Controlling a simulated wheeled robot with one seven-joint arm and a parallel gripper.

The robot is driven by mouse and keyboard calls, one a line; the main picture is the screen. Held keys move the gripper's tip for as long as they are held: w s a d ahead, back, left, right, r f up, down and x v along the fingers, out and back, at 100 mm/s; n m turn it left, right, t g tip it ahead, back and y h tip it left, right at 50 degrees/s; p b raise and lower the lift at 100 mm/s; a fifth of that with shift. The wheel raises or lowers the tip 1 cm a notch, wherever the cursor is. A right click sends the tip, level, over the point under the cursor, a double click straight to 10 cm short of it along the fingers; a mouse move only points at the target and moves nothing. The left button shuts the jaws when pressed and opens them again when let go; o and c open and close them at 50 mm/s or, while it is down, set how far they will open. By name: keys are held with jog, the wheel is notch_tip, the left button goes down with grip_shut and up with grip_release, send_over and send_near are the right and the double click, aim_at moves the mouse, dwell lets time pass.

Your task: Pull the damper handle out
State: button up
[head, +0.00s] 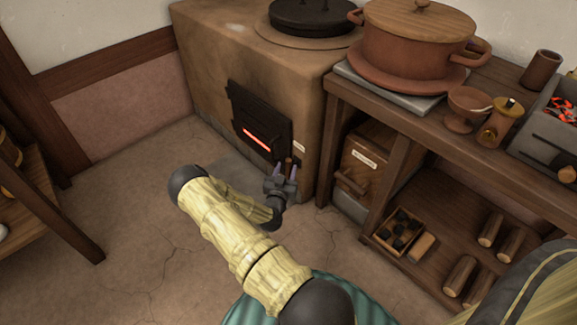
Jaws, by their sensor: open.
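A small brown handle (289,163), which looks like the damper handle, stands out low on the front of the clay stove (312,110), right of the black fire door and below a small pale label. My gripper (287,169) is open in front of the stove. Its two fingers stand on either side of the brown handle in the picture. I cannot tell whether they touch it. The handle's base is partly hidden by the fingers.
The black fire door (262,108) shows a glowing slot. A wooden bench (400,115) with a large pot (415,45) stands close on the right, above a labelled wooden box (366,165) and several logs. The floor at left (120,190) is clear.

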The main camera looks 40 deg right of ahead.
aim_at(288, 164)
jog(key=b+x, duration=0.1)
jog(key=x, duration=0.3)
jog(key=shift+w+d, duration=0.1)
jog(key=shift+w, duration=0.05)
grip_shut()
